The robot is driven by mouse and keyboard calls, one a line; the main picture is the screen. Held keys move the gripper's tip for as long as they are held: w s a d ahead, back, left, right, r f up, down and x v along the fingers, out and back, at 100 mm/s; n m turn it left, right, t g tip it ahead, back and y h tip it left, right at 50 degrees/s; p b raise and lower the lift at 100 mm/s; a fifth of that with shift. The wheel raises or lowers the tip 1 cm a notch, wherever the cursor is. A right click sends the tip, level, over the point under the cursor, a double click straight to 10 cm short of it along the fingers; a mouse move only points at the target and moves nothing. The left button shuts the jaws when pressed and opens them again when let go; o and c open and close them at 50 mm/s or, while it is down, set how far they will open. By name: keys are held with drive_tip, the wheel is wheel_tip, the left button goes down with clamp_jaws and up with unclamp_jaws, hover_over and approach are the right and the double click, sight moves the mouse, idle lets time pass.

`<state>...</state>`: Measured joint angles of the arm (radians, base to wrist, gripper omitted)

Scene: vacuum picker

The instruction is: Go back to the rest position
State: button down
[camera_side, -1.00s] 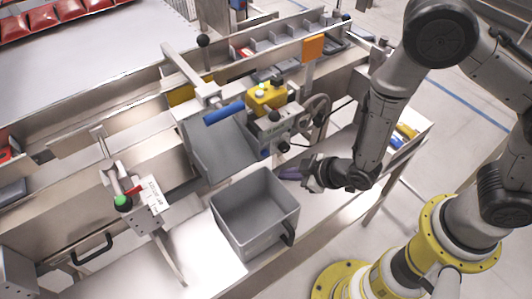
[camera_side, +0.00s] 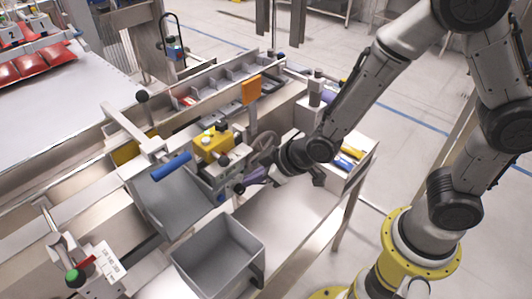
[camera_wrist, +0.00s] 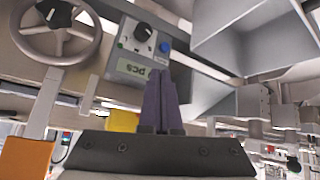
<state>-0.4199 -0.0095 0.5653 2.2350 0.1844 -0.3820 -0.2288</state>
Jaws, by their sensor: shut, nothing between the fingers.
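My gripper (camera_side: 243,187) has slim purple fingers. In the side view it is beside the lower right of the control box (camera_side: 228,160), pointing left. The wrist view shows the two purple fingers (camera_wrist: 157,74) shut together with nothing between them. The grey control box marked "pcs" (camera_wrist: 140,52) is behind the fingertips there. Whether the fingers touch the box I cannot tell; they seem apart from it.
A grey open bin (camera_side: 218,258) stands empty on the bench below my gripper. A sloped grey chute (camera_side: 170,205) is left of it. A handwheel (camera_wrist: 55,30) and an orange panel (camera_side: 251,90) are close by. Open floor (camera_side: 300,58) lies behind.

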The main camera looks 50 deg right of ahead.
drive_tip(key=s+d+r+m+g+h, duration=0.1)
drive_tip(key=s+d+r, duration=0.3)
drive_tip(key=r, duration=0.2)
drive_tip(key=s+d+r+m, duration=0.2)
drive_tip(key=s+d+r, duration=0.1)
drive_tip(key=d+r, duration=0.3)
drive_tip(key=s+d+r+m, duration=0.1)
drive_tip(key=s+d+r, duration=0.1)
drive_tip(key=s, duration=0.4)
drive_tip(key=s+d+r+m+g+h, duration=0.1)
drive_tip(key=s+d+r, duration=0.1)
drive_tip(key=s, duration=0.5)
drive_tip(key=shift+d+r+h, duration=0.3)
drive_tip(key=shift+d+r, duration=0.05)
drive_tip(key=shift+r, duration=0.25)
